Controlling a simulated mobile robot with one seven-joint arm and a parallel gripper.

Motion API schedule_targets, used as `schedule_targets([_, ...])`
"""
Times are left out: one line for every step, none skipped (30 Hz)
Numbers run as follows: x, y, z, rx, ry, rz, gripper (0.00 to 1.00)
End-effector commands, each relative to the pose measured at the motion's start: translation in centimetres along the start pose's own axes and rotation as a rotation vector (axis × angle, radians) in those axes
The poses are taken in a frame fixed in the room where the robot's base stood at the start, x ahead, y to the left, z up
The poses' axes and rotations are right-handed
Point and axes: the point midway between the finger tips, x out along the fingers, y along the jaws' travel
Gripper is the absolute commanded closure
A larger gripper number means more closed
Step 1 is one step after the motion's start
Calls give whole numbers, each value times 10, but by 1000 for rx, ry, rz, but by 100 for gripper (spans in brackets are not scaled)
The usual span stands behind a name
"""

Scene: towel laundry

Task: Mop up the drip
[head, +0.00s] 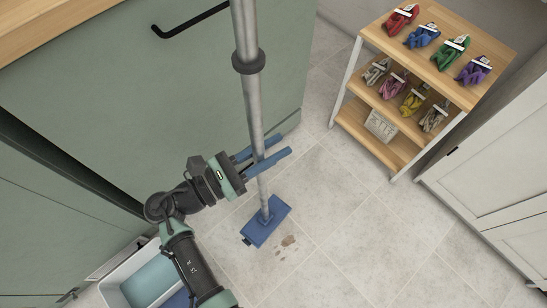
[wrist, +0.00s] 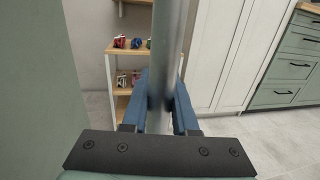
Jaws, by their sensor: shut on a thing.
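A mop (head: 253,110) with a grey pole and a flat blue head (head: 266,222) stands nearly upright in the head view. Its head is at the tiled floor. The drip (head: 286,242), a few small brown spots, lies on the floor just right of and below the mop head in the picture, apart from most of it. My gripper (head: 274,157) is shut on the mop pole, with one blue finger on either side, well above the mop head. In the wrist view the pole (wrist: 167,60) passes between my gripper's fingers (wrist: 161,105).
A wooden shelf unit (head: 400,100) with several coloured folded towels stands at the back right. A white bin (head: 112,290) with blue-green contents is at the lower left. Green cabinets (head: 160,90) border the left, a white cabinet (head: 500,180) the right.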

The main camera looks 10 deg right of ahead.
Motion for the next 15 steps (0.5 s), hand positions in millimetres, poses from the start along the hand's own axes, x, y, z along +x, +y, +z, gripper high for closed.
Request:
schedule_targets([1,2,-6,4,-2,-42,100])
schedule_targets([1,2,-6,1,-3,-64,100])
schedule_targets([1,1,-6,-1,-3,-89,100])
schedule_targets([1,2,-6,-1,-3,-104,100])
schedule_targets([1,1,-6,-3,-3,-117,100])
schedule_targets([1,1,-6,-4,-3,-129,100])
schedule_targets([1,1,-6,-4,-3,-138,100])
schedule_targets([1,0,-6,-4,-3,-143,100])
schedule_targets([1,0,-6,-5,-3,-147,100])
schedule_targets([1,0,-7,-6,-3,-149,100])
schedule_targets([1,0,-7,-6,-3,-150,100])
schedule_targets([1,0,-9,-6,-3,-149,100])
schedule_targets([1,0,-10,-6,-3,-149,100])
schedule_targets([1,0,-12,-6,-3,-149,100])
schedule_targets([0,0,-14,-6,-3,-148,100])
